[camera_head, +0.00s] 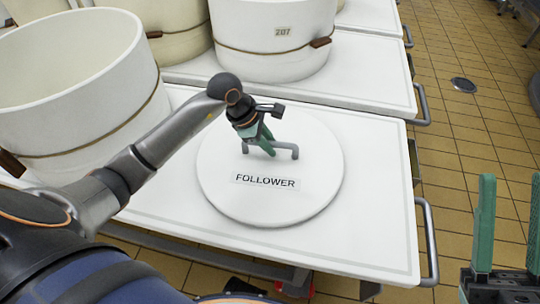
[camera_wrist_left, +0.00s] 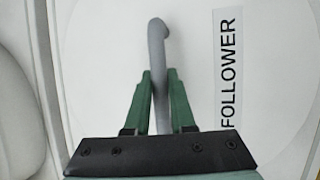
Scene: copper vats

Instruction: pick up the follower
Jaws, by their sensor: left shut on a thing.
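The follower (camera_head: 315,180) is a round white disc with a grey bar handle (camera_head: 287,151) and a label reading FOLLOWER. It lies flat on the white table top (camera_head: 378,225). My left gripper (camera_head: 270,151) is over the disc, its green fingers shut on the handle. In the left wrist view the fingers (camera_wrist_left: 160,78) are on either side of the grey handle (camera_wrist_left: 157,45), with the label (camera_wrist_left: 229,68) to the right. My right gripper (camera_head: 508,225) is at the right edge of the head view, its two green fingers apart and empty.
A large white vat (camera_head: 75,80) stands left of the follower. Another vat marked 207 (camera_head: 270,55) stands behind on a second table (camera_head: 365,70). Grey rail handles (camera_head: 430,245) stick out at the tables' right ends. Tiled floor (camera_head: 455,170) is open to the right.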

